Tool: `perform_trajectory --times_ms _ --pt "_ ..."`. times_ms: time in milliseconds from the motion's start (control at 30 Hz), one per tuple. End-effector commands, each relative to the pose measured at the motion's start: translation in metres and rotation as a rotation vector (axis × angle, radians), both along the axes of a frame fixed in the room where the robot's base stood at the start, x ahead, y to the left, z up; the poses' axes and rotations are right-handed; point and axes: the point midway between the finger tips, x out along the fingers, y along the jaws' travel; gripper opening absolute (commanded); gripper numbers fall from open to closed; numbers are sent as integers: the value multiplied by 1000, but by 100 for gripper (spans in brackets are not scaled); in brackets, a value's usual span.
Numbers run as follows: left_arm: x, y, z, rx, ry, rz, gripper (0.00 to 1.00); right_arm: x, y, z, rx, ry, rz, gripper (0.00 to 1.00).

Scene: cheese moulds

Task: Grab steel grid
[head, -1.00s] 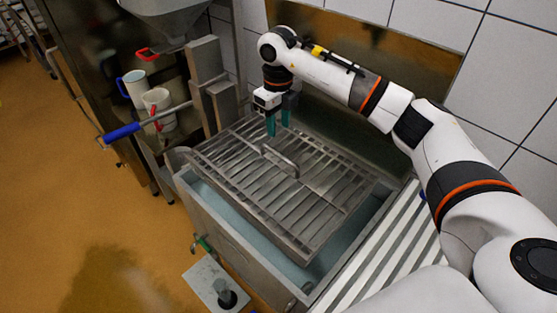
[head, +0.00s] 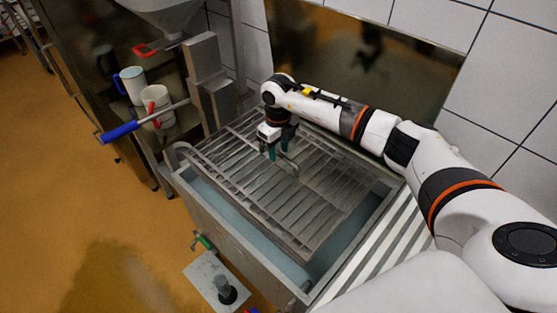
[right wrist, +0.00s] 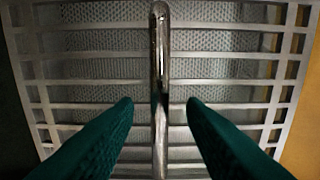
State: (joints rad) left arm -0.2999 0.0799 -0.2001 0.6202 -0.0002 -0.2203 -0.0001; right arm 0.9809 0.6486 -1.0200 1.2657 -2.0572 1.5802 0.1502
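The steel grid (head: 246,196) lies across the top of a steel vat. It has a raised bar handle (head: 291,165) in its middle. My right gripper (head: 278,153) is just above the grid at the handle, pointing down. In the right wrist view the green fingers (right wrist: 160,105) are apart, one on each side of the handle (right wrist: 160,50), with gaps to it. The handle runs lengthwise between them, and the grid bars (right wrist: 90,108) cross beneath. In the head view the gripper partly hides the handle. My left gripper is not in view.
The steel vat (head: 240,230) has a greenish tap (head: 203,241) on its front left. White ridged slats (head: 372,240) lie at its right. A lever with a blue grip (head: 119,132) and two white jugs (head: 157,100) are at the left. A tiled wall stands behind.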

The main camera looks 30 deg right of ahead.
Motion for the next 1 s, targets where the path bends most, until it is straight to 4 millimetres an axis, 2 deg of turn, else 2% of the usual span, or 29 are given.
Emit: perform_trajectory --times_ms 33,200,433,467,600,700,1000 --pt "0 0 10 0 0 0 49 0 0 -4 1 4 0 37" --pt "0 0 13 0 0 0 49 0 0 -24 1 1 1 37" --pt "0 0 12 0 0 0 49 1 0 -27 0 -1 1 37" --pt "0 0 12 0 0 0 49 1 0 -27 0 -1 1 36" --pt "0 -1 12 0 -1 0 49 1 0 -26 0 -1 1 13" --pt "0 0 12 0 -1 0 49 1 -1 -26 0 -1 1 0" --pt "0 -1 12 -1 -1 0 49 1 -1 -26 0 -1 0 0"
